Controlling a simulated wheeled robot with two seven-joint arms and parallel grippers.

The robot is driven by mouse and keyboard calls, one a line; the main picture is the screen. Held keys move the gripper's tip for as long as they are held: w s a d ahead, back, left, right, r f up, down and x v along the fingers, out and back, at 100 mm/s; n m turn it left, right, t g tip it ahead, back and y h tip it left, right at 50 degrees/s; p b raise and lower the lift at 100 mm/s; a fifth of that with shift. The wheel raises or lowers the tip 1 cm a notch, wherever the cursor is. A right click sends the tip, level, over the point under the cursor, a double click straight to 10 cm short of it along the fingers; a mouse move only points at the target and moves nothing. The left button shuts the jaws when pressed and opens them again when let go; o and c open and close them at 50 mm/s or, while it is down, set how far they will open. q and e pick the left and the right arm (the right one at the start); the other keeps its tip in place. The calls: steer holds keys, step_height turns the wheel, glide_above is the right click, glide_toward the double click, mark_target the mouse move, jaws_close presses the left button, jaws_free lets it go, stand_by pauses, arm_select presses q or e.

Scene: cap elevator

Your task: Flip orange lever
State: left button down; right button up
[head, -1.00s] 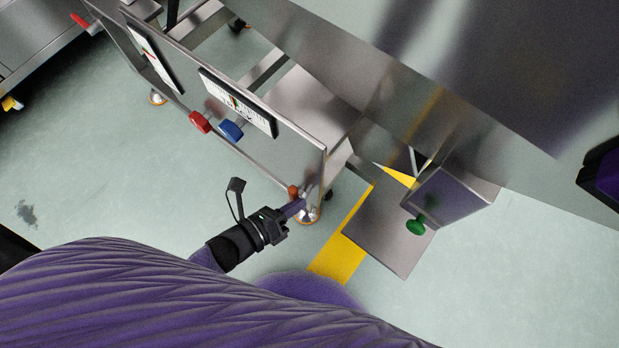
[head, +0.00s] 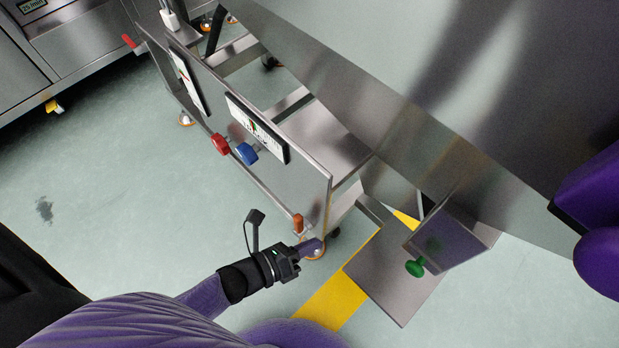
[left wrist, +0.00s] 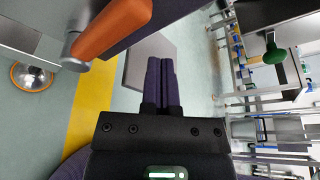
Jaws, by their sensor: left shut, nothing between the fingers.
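The orange lever (head: 298,223) is at the lower right corner of the metal panel (head: 305,190) in the head view. In the left wrist view the orange lever (left wrist: 112,27) shows large at the upper left, slanting, on a metal pivot. My left gripper (head: 318,246) is shut and empty, just below and to the right of the lever in the head view. In the left wrist view its fingers (left wrist: 161,72) lie together, to the right of the lever. Whether they touch the lever cannot be told. My right gripper is not in view.
A red knob (head: 220,144) and a blue knob (head: 247,153) stick out of the panel under a gauge (head: 257,128). A green knob (head: 415,268) is on a metal box to the right. A red handle (head: 129,41) is at the far left. Open floor lies left.

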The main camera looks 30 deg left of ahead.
arm_select(q)
steer(key=s+a+p, duration=0.1)
steer(key=s+a, duration=0.5)
steer(key=s, duration=0.2)
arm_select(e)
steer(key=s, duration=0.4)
arm_select(q)
steer(key=s+a+f+n+g+y, duration=0.2)
steer(key=s+f+n+g+y, duration=0.25)
steer(key=n, duration=0.45)
steer(key=s+a+f+n+g+y, duration=0.2)
steer(key=s+a+f+n+y, duration=0.1)
steer(key=s+f+n, duration=0.4)
steer(key=s+n+g+y, duration=0.2)
steer(key=s+n+g, duration=0.7)
steer(key=s+n, duration=0.65)
step_height(320, 180, up, 26)
steer(key=t+p, duration=0.2)
steer(key=p, duration=2.8)
steer(key=shift+s+d+r+m, duration=0.15)
steer(key=shift+s+m, duration=0.1)
steer(key=shift+m, duration=0.1)
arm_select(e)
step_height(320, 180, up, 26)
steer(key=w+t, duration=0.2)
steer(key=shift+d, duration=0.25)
